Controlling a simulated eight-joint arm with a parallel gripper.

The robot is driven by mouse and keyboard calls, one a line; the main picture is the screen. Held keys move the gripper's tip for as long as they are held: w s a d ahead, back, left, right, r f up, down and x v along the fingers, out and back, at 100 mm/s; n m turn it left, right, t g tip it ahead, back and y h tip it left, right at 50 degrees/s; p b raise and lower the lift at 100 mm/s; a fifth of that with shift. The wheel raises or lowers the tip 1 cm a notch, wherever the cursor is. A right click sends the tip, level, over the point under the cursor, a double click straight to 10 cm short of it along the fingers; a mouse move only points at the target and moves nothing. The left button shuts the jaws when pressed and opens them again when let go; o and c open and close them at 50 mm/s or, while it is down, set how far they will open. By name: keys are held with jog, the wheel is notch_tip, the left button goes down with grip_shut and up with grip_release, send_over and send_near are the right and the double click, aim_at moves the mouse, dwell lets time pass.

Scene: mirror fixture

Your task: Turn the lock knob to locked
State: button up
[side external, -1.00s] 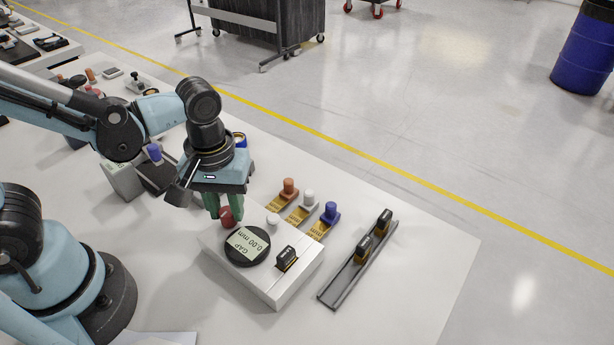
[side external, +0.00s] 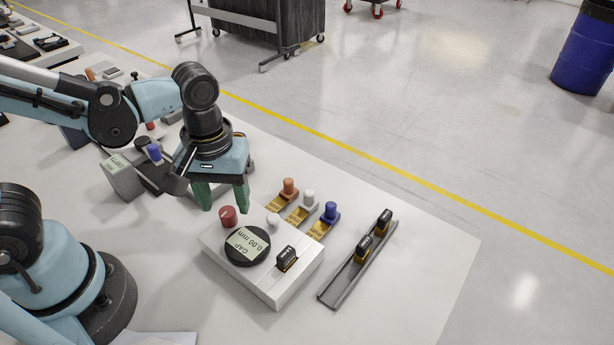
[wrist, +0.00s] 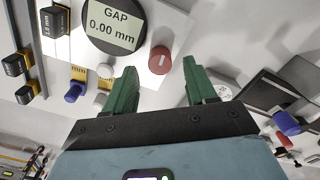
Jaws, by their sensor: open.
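A red knob (side external: 228,216), which I take to be the lock knob, sits on the corner of the white fixture box (side external: 283,296) nearest my gripper. In the wrist view the red knob (wrist: 160,63) shows a short pale mark running roughly up the picture; I cannot read a locked or unlocked label. My gripper (side external: 223,207) is open and empty, its green fingers pointing down above and behind the knob, apart from it. In the wrist view the knob appears between the two fingertips (wrist: 160,70). The fixture's round display (side external: 247,246) reads GAP 0.00 mm.
A small white knob (side external: 273,219) and a black-topped block (side external: 287,257) are also on the fixture. Orange (side external: 289,187), white (side external: 308,198) and blue (side external: 331,211) pegs stand behind it. A grey rail (side external: 345,280) with two blocks lies right. The front right table is clear.

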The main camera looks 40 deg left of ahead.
aim_at(227, 213)
notch_tip(227, 213, up, 10)
dwell(0.6)
jog(key=shift+s+d+f+n, duration=0.1)
jog(key=shift+f+n, duration=0.45)
jog(key=shift+f, duration=1.6)
jog(key=shift+w+a+f+n, duration=0.1)
jog(key=shift+f+n, duration=0.5)
jog(key=shift+f, duration=1.5)
jog(key=shift+s+d+f+n, duration=0.1)
jog(key=shift+f+n, duration=0.45)
jog(key=shift+f, duration=1.6)
